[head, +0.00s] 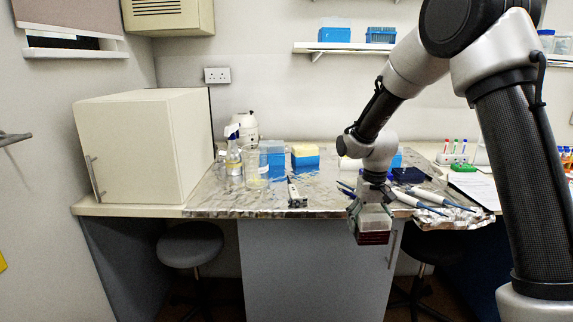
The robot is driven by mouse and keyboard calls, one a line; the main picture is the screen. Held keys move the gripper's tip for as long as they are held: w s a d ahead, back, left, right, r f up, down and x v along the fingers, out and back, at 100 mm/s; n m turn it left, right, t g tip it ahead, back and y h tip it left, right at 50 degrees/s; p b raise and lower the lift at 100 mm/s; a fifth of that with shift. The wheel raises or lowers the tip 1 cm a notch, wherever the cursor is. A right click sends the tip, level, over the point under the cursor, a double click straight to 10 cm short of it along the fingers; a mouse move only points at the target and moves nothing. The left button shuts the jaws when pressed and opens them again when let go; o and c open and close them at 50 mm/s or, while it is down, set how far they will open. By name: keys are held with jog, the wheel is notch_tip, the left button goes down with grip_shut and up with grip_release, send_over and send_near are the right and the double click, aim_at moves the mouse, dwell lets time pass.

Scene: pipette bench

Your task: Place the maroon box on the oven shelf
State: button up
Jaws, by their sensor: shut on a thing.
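The maroon box (374,238) is small and dark red. It hangs under my gripper (371,221), in front of the bench's front edge and a little below the worktop level. My gripper points down and is shut on the box; its fingers hide the box's upper part. A cream box-shaped cabinet (165,145), which looks like the oven, stands at the left end of the bench.
More pipettes (425,197) lie beyond my gripper. A stool (190,245) stands under the bench at left. The floor at left looks free.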

jog(key=s+d+f, duration=0.2)
jog(key=d+f, duration=0.4)
jog(key=f, duration=0.3)
jog(key=shift+s, duration=0.15)
jog(key=shift+a, duration=0.1)
